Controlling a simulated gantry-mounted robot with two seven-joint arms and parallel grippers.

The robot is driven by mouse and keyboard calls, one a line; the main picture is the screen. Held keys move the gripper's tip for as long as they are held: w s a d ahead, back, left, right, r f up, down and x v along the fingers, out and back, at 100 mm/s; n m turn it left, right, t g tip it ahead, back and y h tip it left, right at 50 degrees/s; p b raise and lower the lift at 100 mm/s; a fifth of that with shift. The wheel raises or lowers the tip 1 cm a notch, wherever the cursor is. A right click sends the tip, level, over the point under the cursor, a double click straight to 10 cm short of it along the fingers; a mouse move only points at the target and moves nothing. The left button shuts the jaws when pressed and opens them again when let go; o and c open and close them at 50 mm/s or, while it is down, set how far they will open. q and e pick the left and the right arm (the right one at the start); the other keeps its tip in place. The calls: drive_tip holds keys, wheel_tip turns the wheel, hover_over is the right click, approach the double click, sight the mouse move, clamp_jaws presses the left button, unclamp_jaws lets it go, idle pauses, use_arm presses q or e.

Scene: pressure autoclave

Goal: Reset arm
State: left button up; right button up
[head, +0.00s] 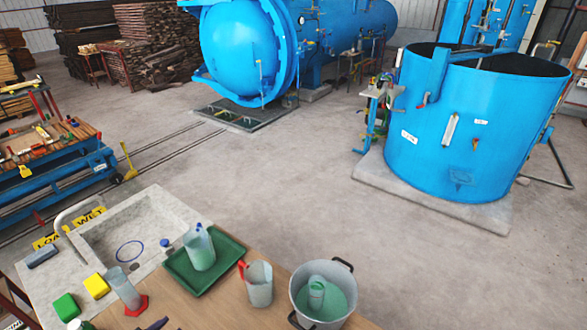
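Neither of my arms nor grippers shows in the head view. The wooden worktop (190,312) at the bottom holds a green tray (228,246) with a clear jug (199,248) of pale green liquid standing in it. To the right are a grey jug (259,284) with a red handle and a metal pot (300,318) with dark handles. The pot holds green liquid and a small green-tinted vessel (316,291). A clear cylinder (124,289) with a red base stands to the left of the tray.
A pale sink (165,205) adjoins the worktop, with yellow (96,286) and green (66,306) sponges beside it. A small dark object (154,324) is cut off at the bottom edge. Beyond are a blue autoclave (240,50), a blue tank (440,140) and open concrete floor (290,170).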

use_arm(q)
drive_tip(key=s+d+r+n+g+y, duration=0.1)
drive_tip(key=s+d+g+y, duration=0.25)
drive_tip(key=s, duration=0.75)
drive_tip(key=s+d+r+g+y, duration=0.25)
drive_tip(key=s+g, duration=0.25)
drive_tip(key=s, duration=0.5)
drive_tip(key=d+f+n+h, duration=0.2)
drive_tip(key=d+n+h, duration=0.15)
drive_tip(key=d, duration=0.55)
wheel_tip(320, 180, up, 15)
drive_tip(key=p, duration=1.4)
drive_tip(key=shift+f+y, duration=0.2)
drive_tip(key=shift+y, duration=0.15)
drive_tip(key=shift+s, duration=0.15)
